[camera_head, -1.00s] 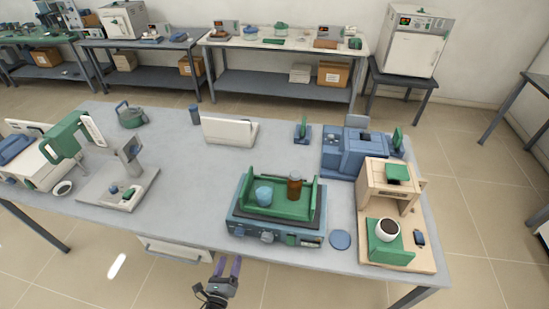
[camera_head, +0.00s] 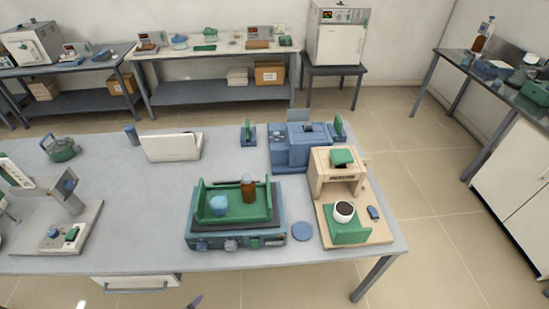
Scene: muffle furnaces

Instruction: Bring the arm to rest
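Only a purple fingertip of what looks like my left gripper (camera_head: 195,301) shows at the bottom edge, in front of the table's near edge. It is low and apart from the things on the table. The rest of that gripper is cut off, so its opening and anything between its fingers are hidden. My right gripper is not in view.
The grey table (camera_head: 120,225) holds a blue device with a green tray (camera_head: 237,212), a wooden stand with a dark-filled white cup (camera_head: 344,212), a blue machine (camera_head: 290,150) and a white laptop-like case (camera_head: 172,147). A drawer (camera_head: 136,283) hangs under its front edge. Open floor lies right.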

